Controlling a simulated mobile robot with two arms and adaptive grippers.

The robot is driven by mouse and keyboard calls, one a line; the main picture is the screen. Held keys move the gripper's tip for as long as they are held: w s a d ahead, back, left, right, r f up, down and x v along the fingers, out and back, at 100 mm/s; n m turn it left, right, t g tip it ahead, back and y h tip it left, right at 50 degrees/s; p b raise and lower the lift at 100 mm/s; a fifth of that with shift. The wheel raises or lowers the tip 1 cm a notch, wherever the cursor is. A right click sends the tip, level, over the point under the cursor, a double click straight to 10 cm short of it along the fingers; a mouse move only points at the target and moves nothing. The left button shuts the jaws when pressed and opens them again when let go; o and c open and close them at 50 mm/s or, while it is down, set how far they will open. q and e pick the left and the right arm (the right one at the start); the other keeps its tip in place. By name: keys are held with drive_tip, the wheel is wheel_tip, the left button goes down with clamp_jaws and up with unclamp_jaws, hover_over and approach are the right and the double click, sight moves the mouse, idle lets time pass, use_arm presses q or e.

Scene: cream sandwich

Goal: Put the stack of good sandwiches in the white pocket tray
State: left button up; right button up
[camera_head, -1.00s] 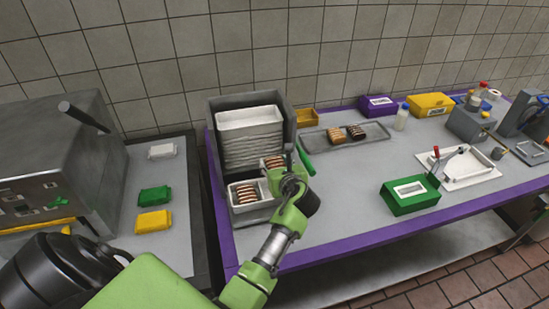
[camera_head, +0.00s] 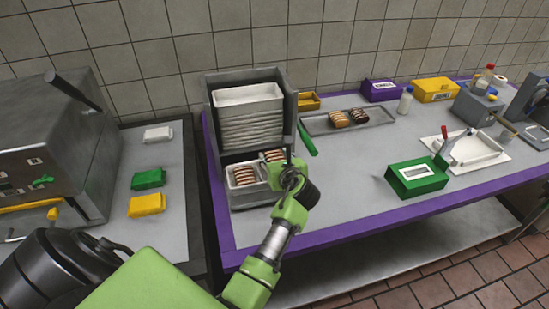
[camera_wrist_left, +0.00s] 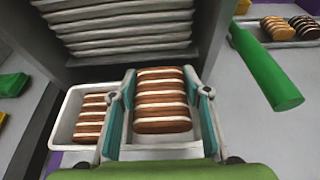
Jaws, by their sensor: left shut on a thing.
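My left gripper (camera_head: 288,176) is over the right pocket of the white pocket tray (camera_head: 248,190). In the left wrist view, its teal fingers (camera_wrist_left: 160,92) are on both sides of a stack of brown sandwiches with cream layers (camera_wrist_left: 163,112), which they grip. This stack shows only partly in the head view (camera_head: 273,155), behind my wrist. It is at the right pocket; I cannot tell whether it touches the pocket floor. Another such stack (camera_head: 244,176) lies in the left pocket and also shows in the left wrist view (camera_wrist_left: 90,118). My right gripper is not in view.
A grey dispenser (camera_head: 291,105) with piled white trays (camera_head: 250,128) stands right behind the tray. A green cylinder (camera_head: 307,140) sticks out at its right. A grey tray (camera_head: 320,124) holds two more sandwich stacks. A green box (camera_head: 416,178) stands right; the counter between is clear.

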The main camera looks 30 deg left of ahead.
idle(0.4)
use_arm(q)
drive_tip(key=o, duration=1.2)
wheel_tip(320, 180, up, 10)
